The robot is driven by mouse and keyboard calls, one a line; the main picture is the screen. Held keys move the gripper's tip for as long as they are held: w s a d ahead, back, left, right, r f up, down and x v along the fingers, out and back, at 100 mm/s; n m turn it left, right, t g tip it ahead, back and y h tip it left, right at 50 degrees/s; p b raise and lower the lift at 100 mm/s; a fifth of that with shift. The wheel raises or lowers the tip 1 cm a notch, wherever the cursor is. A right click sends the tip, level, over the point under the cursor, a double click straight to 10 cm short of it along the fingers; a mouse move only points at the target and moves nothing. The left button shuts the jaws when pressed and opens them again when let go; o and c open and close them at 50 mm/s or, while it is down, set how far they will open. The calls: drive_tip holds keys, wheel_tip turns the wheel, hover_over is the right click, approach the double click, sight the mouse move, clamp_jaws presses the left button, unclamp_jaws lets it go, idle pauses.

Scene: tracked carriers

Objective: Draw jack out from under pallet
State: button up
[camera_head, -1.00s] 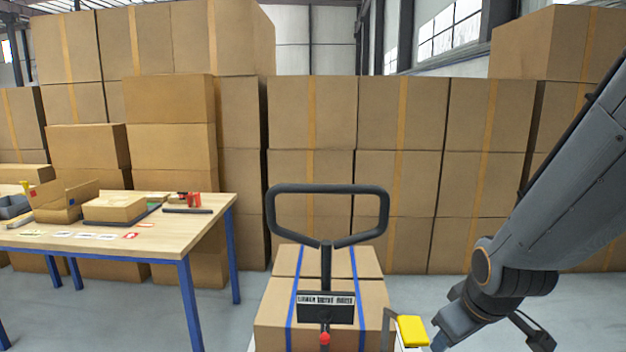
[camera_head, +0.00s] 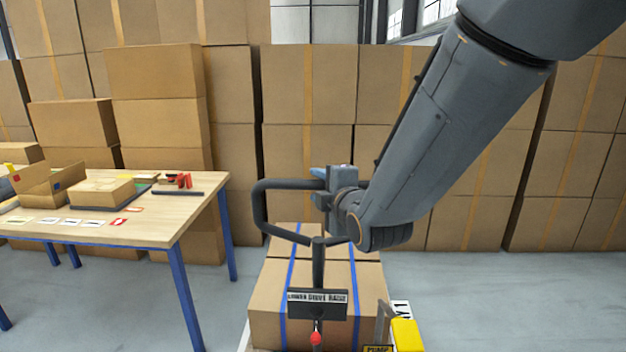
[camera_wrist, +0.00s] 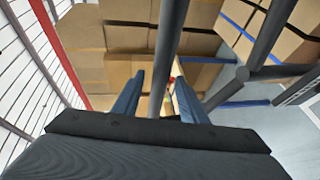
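The jack's dark loop handle (camera_head: 259,210) stands upright in the head view, with a shaft, a plate reading LOWER DRIVE RAISE (camera_head: 318,304) and a red knob (camera_head: 316,338) below it. My gripper (camera_head: 318,187) is at the right part of the handle's top bar. In the wrist view its two blue fingers (camera_wrist: 157,85) stand apart, with a dark bar (camera_wrist: 168,50) running between them. Gaps show beside the bar, so the fingers are open around or just over it. Taped boxes (camera_head: 268,290) sit behind the shaft. The pallet and forks are mostly hidden.
A wooden table (camera_head: 180,215) with blue legs stands at left. A yellow block (camera_head: 407,335) and a PUMP sign (camera_head: 378,349) are right of the boxes. Stacked cartons (camera_head: 308,85) wall the back. Grey floor (camera_head: 500,300) is clear at right.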

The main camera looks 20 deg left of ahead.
drive_tip(key=shift+p+x, duration=0.6)
drive_tip(key=shift+x, duration=2.15)
clamp_jaws()
